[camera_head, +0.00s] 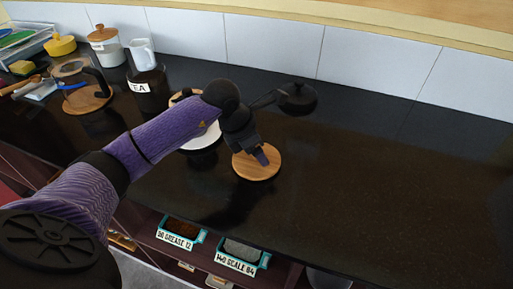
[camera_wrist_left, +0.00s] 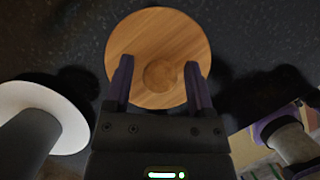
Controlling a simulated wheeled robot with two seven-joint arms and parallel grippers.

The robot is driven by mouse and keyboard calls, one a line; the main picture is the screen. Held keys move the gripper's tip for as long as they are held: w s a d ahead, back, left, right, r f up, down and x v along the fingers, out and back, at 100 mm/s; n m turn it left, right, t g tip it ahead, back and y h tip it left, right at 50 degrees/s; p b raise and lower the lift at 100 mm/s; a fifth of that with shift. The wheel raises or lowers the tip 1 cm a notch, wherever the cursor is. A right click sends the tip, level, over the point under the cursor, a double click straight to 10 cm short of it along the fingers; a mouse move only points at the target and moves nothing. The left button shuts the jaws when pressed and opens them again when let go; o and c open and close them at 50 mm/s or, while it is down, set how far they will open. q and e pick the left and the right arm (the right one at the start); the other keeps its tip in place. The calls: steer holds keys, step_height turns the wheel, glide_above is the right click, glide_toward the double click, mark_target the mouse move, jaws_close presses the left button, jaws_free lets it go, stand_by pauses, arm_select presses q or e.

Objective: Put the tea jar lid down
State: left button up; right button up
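The tea jar lid (camera_head: 257,166), a round light-wood disc with a small round knob, lies flat on the black counter at the middle of the head view. It also fills the upper middle of the left wrist view (camera_wrist_left: 135,45). My left gripper (camera_head: 262,156) is over the lid, pointing down. In the wrist view its two purple fingers (camera_wrist_left: 160,85) stand apart, with a visible gap on either side of the knob. The dark tea jar (camera_head: 150,98), labelled TEA, stands to the left near the wall.
A white plate (camera_head: 205,139) is left of the lid, partly behind my arm. A black pan (camera_head: 297,97) is behind it. The counter's right side is clear.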

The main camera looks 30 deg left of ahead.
arm_select(q)
steer(key=shift+r, duration=0.3)
steer(key=p+v, duration=0.2)
steer(key=v, duration=0.9)
steer(key=shift+s+a+r+p, duration=0.15)
steer(key=shift+r+p, duration=0.1)
steer(key=shift+p, duration=0.15)
